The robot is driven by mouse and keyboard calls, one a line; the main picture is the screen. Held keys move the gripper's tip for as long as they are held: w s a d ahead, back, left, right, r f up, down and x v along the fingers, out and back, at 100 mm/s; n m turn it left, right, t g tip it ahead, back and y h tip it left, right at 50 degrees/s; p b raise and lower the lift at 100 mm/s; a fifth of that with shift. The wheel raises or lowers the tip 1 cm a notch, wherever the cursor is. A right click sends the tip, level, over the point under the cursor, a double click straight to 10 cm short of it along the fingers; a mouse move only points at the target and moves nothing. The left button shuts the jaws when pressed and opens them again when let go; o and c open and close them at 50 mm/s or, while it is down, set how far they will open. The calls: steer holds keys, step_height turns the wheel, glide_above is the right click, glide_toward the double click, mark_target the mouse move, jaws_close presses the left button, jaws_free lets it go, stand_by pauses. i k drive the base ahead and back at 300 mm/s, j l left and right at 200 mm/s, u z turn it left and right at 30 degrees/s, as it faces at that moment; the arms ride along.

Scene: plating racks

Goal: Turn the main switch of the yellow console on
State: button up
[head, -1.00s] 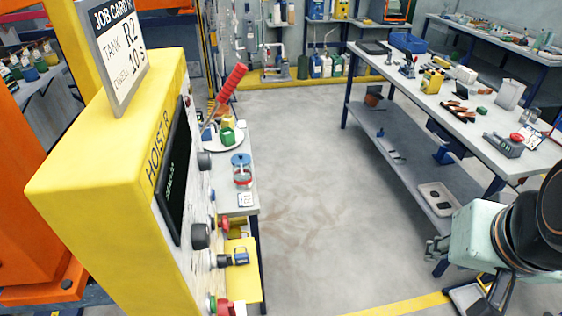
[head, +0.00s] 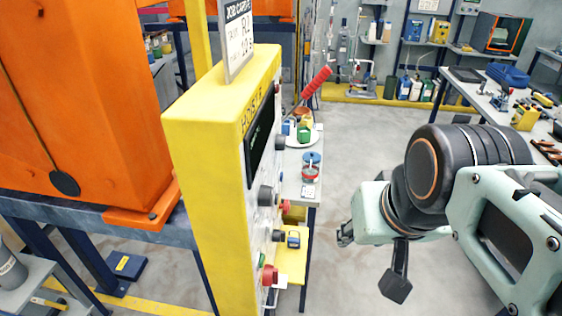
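The yellow console (head: 200,130) stands left of centre in the head view, its narrow yellow side toward me. Its control face is turned to the right and seen at a steep slant. It bears a dark display (head: 259,142), dark round knobs (head: 266,196), a green button (head: 262,260) and a red button (head: 270,275). A red-handled lever (head: 315,84) slants up beyond it. I cannot tell which control is the main switch or how it is set. My gripper (head: 346,234) is right of the console, apart from it; its finger opening is unclear.
A job card sign (head: 239,36) stands on top of the console. A large orange unit (head: 80,110) is to the left. Behind the console, a narrow bench (head: 314,188) holds small items.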

mark_target(270, 276)
steer(key=k+l+u, duration=0.1)
steer(key=u, duration=0.6)
steer(key=k+j, duration=0.05)
